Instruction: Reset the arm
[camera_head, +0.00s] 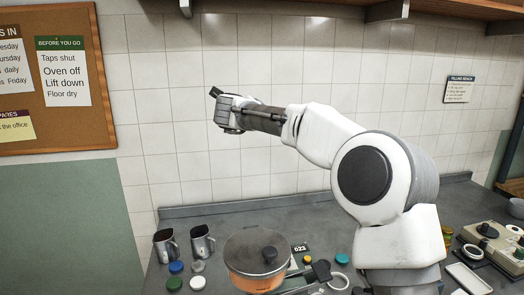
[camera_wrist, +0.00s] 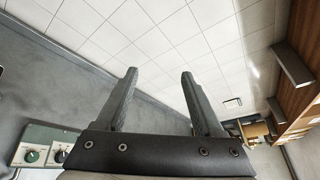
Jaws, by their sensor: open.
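My gripper (camera_head: 216,93) is raised in front of the tiled wall, well above the counter, at the end of my white arm in the head view. In the wrist view my gripper (camera_wrist: 160,76) shows two grey fingers spread apart with nothing between them. The wall tiles and the counter's back edge show beyond the fingers.
An orange pot (camera_head: 256,282) with a grey lid stands on the grey counter (camera_head: 300,213). Two metal jugs (camera_head: 203,243) and several coloured lids (camera_head: 176,267) are left of it. A beige device (camera_head: 498,240) stands at right. A shelf (camera_head: 330,10) runs above.

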